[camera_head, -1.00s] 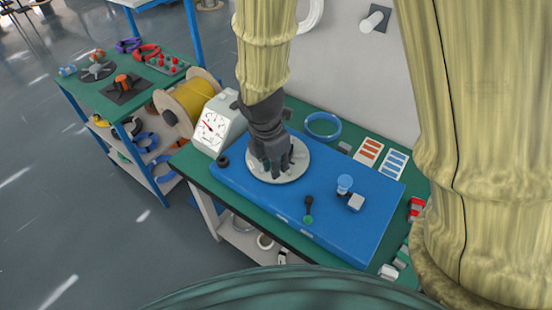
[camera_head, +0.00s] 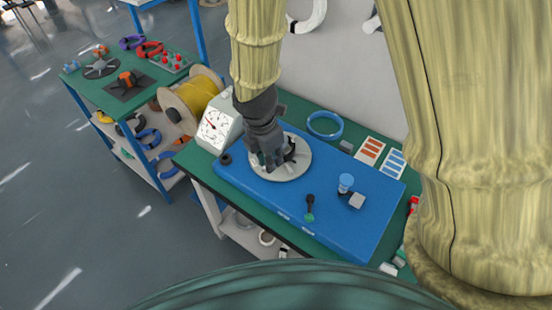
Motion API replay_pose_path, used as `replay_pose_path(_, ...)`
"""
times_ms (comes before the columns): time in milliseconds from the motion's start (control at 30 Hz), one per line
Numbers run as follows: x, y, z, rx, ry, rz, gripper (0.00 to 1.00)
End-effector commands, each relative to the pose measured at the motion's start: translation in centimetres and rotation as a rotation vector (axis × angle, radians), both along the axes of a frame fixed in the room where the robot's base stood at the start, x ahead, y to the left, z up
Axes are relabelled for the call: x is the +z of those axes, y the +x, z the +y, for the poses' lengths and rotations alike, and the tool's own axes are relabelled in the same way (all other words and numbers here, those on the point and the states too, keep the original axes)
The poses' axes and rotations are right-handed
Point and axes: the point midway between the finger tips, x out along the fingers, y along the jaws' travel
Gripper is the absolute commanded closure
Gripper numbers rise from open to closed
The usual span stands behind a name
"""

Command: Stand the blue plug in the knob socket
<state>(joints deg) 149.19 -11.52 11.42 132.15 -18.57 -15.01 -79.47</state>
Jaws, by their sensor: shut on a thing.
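A small light-blue-topped piece (camera_head: 346,183), which looks like the blue plug, stands upright on the blue panel (camera_head: 240,184), right of its middle, beside a small white block (camera_head: 357,201). I cannot make out a knob socket for sure. A round pale grey disc (camera_head: 293,171) lies on the left part of the panel. My gripper (camera_head: 269,163) points down over the disc's left half, away from the blue piece. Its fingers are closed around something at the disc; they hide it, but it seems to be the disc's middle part. A black-and-white piece shows right of the fingers.
A black lever with a green end (camera_head: 309,209) stands near the panel's front edge. A white dial gauge (camera_head: 217,127) and a yellow cable spool (camera_head: 194,97) stand left. A blue ring (camera_head: 324,125) and label cards (camera_head: 370,150) lie behind. A side cart (camera_head: 107,93) holds tools.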

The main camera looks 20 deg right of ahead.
Motion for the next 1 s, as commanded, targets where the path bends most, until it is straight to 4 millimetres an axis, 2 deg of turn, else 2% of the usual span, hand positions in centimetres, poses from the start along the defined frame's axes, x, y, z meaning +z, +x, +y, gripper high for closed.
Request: replay_pose_path(1000,0.1,6.3,4.5,0.000,0.001,-0.001,0.97)
